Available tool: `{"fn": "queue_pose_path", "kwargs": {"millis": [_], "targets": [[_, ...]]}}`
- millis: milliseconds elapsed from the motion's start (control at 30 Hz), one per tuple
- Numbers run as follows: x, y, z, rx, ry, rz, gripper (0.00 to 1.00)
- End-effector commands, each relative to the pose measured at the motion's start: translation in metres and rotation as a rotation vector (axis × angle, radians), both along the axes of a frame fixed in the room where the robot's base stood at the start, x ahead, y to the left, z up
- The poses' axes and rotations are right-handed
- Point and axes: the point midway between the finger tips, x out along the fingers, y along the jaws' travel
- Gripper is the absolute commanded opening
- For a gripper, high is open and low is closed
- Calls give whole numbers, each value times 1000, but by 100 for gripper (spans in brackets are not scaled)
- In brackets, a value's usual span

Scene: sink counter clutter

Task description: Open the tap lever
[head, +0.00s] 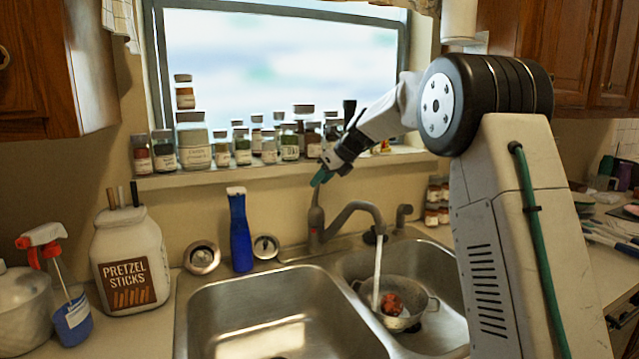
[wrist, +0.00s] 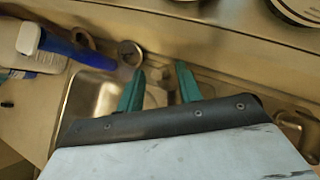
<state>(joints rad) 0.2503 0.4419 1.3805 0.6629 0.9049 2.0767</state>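The metal tap (head: 345,218) stands behind the double sink, its spout curving over the right basin. Its lever (head: 316,205) stands up from the tap body at the left. A pale column, like running water, drops from the spout into the right basin. My gripper (head: 320,178) is just above the lever's top in the head view; I cannot tell whether they touch. In the wrist view, the teal fingers of my gripper (wrist: 159,70) are spread apart with nothing clearly held. The lever is not clear there, and the gripper body hides much of the sink.
A colander (head: 408,292) with a reddish item sits in the right basin. A blue bottle (head: 240,232) stands left of the tap. Several spice jars (head: 243,146) line the windowsill behind my gripper. The left basin (head: 270,315) is empty.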

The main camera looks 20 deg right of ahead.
Motion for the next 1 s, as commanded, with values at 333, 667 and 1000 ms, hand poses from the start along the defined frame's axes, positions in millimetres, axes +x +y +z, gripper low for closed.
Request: {"fn": "queue_pose_path", "kwargs": {"millis": [333, 667, 1000], "targets": [[-30, -21, 40, 0, 0, -2, 36], [-34, -23, 45, 1, 2, 0, 36], [-34, -22, 45, -18, -11, 26, 36]]}}
